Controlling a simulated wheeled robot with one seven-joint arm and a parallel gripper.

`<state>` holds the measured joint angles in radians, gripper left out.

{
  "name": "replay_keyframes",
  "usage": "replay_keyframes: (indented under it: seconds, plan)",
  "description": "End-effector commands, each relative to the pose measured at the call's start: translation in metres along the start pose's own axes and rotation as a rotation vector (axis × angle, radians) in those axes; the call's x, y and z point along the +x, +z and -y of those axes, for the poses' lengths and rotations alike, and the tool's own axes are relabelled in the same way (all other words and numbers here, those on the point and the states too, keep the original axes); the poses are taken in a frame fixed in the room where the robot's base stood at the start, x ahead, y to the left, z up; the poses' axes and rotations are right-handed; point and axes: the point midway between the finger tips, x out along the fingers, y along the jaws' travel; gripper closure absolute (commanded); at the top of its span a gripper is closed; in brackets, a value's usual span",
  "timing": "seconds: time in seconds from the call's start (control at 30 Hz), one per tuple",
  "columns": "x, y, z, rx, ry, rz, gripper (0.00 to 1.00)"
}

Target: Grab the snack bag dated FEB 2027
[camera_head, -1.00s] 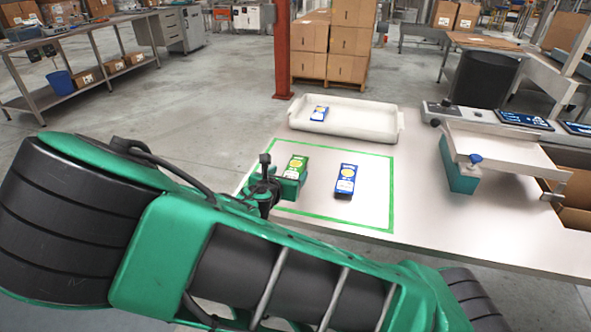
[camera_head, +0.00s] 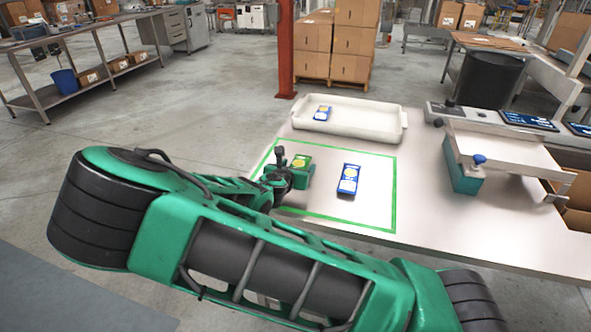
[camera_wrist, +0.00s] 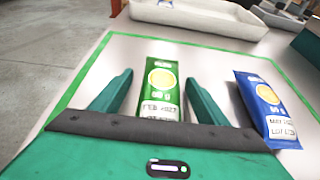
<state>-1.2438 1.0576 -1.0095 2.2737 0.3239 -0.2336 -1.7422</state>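A green snack bag (camera_wrist: 161,88) with a yellow circle lies between the open fingers of my gripper (camera_wrist: 161,95) in the wrist view. Its printed date reads FEB 2027. The fingers stand on either side with gaps, not touching it. Its lower end is hidden by the gripper's body. In the head view the green bag (camera_head: 301,161) is partly hidden by my gripper (camera_head: 290,178). A blue bag (camera_wrist: 268,105) lies to the right, outside the fingers; its date seems to start with MAY. It also shows in the head view (camera_head: 348,180).
Both bags lie inside a green outlined square (camera_head: 395,195) on a white table. A white tray (camera_head: 375,122) behind holds another blue bag (camera_head: 322,113). A weigher (camera_head: 495,150) stands to the right. The table front right is clear.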

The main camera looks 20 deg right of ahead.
Motion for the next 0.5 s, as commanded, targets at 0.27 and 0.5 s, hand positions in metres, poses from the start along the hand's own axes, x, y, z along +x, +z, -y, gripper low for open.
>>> replay_keyframes:
  seconds: [0.27,0.5]
  plan:
    - [-0.0003,0.0001,0.0001,0.0,0.0,0.0,0.76]
    - [-0.0007,0.001,0.0001,0.001,0.0,0.0,0.76]
